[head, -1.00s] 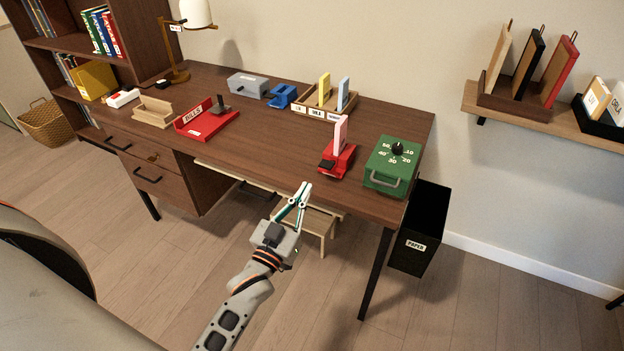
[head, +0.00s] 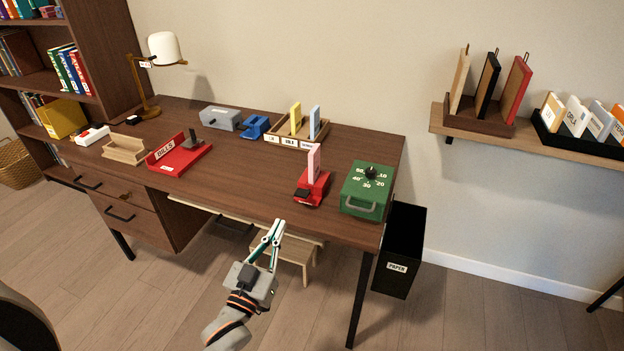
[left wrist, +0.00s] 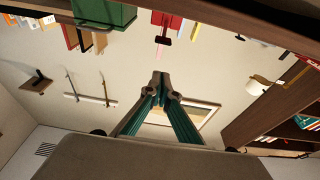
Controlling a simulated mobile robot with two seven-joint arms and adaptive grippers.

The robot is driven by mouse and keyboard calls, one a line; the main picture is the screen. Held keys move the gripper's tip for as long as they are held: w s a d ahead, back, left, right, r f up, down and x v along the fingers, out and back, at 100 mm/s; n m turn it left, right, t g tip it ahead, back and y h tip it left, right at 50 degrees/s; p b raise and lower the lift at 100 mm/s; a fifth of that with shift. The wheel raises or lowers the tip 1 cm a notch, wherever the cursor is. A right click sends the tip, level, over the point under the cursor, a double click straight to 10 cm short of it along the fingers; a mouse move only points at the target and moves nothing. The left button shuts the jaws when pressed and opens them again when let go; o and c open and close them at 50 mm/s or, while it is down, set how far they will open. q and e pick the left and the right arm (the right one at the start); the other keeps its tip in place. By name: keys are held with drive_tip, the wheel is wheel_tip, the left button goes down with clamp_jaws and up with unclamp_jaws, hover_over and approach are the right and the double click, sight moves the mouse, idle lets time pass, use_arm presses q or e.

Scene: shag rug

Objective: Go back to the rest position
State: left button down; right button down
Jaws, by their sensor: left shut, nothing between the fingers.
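My left gripper (head: 274,230) is in front of the desk's front edge, pointing toward the desk. Its fingers are closed together with nothing between them. In the left wrist view my left gripper (left wrist: 161,80) also shows shut and empty, with the wall and ceiling side of the room behind it, upside down. The brown desk (head: 240,180) stands just beyond the fingertips. My right gripper is in neither view.
A red stamp-like device (head: 312,188) and a green timer box (head: 368,190) sit near the desk's front right. A small wooden stool (head: 288,247) stands below the gripper's far side. A black paper bin (head: 402,240) is at right. Floor in front is clear.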

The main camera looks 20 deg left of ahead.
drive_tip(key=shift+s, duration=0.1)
